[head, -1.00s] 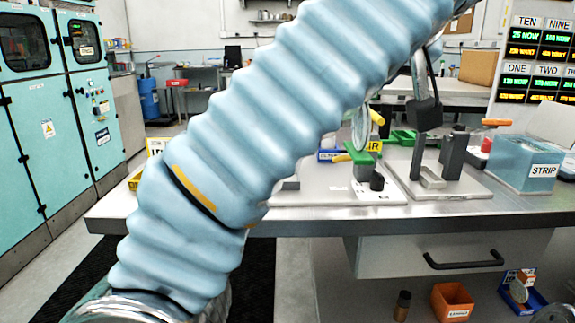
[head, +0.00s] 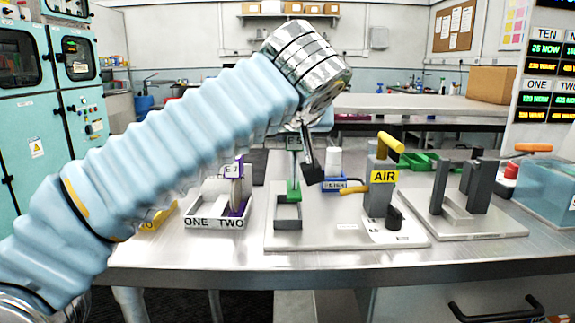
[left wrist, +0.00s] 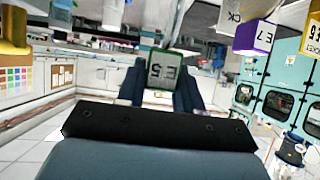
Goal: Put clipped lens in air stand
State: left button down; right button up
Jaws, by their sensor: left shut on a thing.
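My left gripper (head: 308,160) reaches over the table and is shut on the green clip labelled E5 (head: 293,142). The clip's lower green part (head: 293,190) is at the top of the grey slotted holder on the left of the air stand's plate (head: 345,236); I cannot tell whether it is seated or just above. The lens looks edge-on, barely readable. In the left wrist view, the E5 clip (left wrist: 163,70) lies between my dark fingers. The AIR sign (head: 384,177) is on a grey post with yellow levers. My right gripper is not in view.
A white tray marked ONE TWO (head: 215,222) with a purple E7 clip (head: 235,178) stands to the left. Another grey stand (head: 465,215) and a blue STRIP tank (head: 545,190) are to the right.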

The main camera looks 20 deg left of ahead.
pick_arm(q)
jog(key=shift+w+a+f, duration=0.25)
jog(key=shift+a+f, duration=0.25)
jog(key=shift+f, duration=0.15)
jog(key=f, duration=0.1)
jog(key=f+b, duration=0.1)
jog(key=shift+w+a+f, duration=0.15)
jog(key=shift+a+f, duration=0.15)
jog(key=shift+a, duration=0.05)
jog(key=shift+d+f, duration=0.1)
jog(key=shift+f, duration=0.4)
jog(key=shift+f, duration=0.1)
jog(key=c, duration=0.7)
grip_release()
jog(key=shift+c, duration=0.2)
jog(key=shift+r, duration=0.25)
jog(key=v, duration=1.2)
jog(key=shift+f, duration=0.1)
